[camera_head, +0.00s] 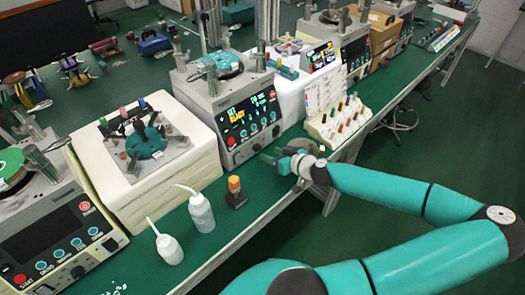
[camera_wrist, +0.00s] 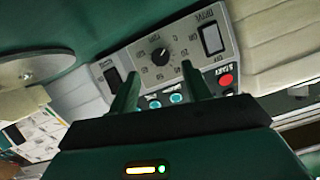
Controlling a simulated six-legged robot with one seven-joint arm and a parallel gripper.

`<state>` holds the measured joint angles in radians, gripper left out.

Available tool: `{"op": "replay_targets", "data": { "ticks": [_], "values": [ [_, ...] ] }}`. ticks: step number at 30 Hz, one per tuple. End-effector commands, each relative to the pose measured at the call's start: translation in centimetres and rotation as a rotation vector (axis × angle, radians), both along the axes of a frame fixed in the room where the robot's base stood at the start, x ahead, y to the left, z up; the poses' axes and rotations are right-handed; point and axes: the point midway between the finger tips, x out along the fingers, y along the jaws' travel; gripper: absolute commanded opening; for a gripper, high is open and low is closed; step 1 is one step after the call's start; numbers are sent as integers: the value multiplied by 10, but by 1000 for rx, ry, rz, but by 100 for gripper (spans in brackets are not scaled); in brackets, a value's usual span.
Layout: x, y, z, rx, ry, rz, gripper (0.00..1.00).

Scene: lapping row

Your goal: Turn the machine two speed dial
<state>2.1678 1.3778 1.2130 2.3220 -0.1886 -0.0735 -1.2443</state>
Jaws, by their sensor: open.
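In the wrist view, a dark round dial (camera_wrist: 160,57) with a pale pointer mark sits on a grey control panel (camera_wrist: 133,60), ringed by printed numbers. The panel appears turned over in this view. My gripper (camera_wrist: 160,71) is open and empty, its two dark green fingers on either side of the dial's lower edge in the picture. I cannot tell whether they touch the panel. In the head view my gripper (camera_head: 274,155) is at the bench's front edge, right of a machine (camera_head: 228,105) with a lit display.
In the wrist view, a red button (camera_wrist: 226,80), teal buttons (camera_wrist: 176,99) and a dark switch (camera_wrist: 212,39) lie near the dial. In the head view, a squeeze bottle (camera_head: 201,212), an orange-topped item (camera_head: 235,190) and a rack of small bottles (camera_head: 338,122) stand near the gripper.

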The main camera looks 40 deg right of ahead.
Motion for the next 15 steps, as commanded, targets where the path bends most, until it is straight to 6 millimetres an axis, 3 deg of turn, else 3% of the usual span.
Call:
{"op": "replay_targets", "data": {
  "ticks": [7, 15],
  "values": [
    [39, 3, -15, 2, -1, 2, 48],
    [52, 3, -20, 0, 1, 1, 48]
  ]
}}
